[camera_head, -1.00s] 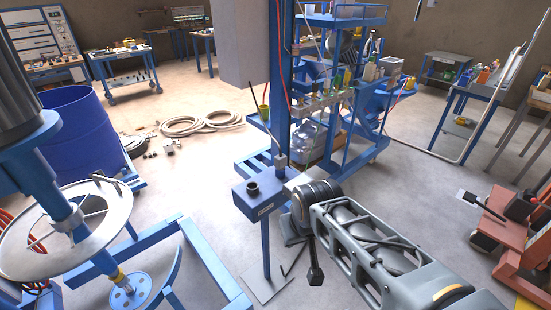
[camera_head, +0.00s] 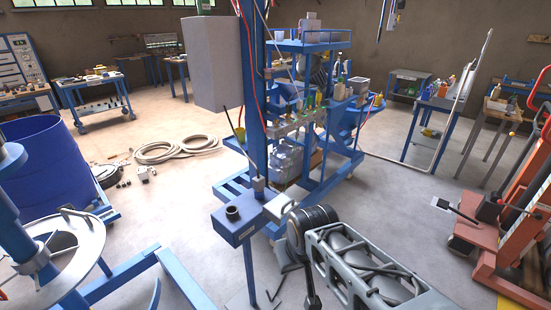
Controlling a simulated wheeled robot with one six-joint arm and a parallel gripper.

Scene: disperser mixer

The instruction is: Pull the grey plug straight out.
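The grey plug (camera_head: 259,185) stands upright at the blue box (camera_head: 236,229), by the foot of the blue post. A dark cable rises from it up and to the left. A round black socket (camera_head: 232,212) sits on the box top, in front and left of the plug. My grey arm reaches in from the lower right. Its black wrist (camera_head: 312,222) is right of the box, apart from the plug. A dark part hangs below the wrist at the picture's bottom. I cannot make out my gripper's fingers there. Nothing is seen to touch the plug.
A blue post with a grey cabinet (camera_head: 211,62) rises behind the box. A blue rack (camera_head: 322,120) with bottles stands behind. A mixer disc (camera_head: 62,262) and blue drum (camera_head: 52,165) are at left. An orange lifter (camera_head: 515,225) is at right.

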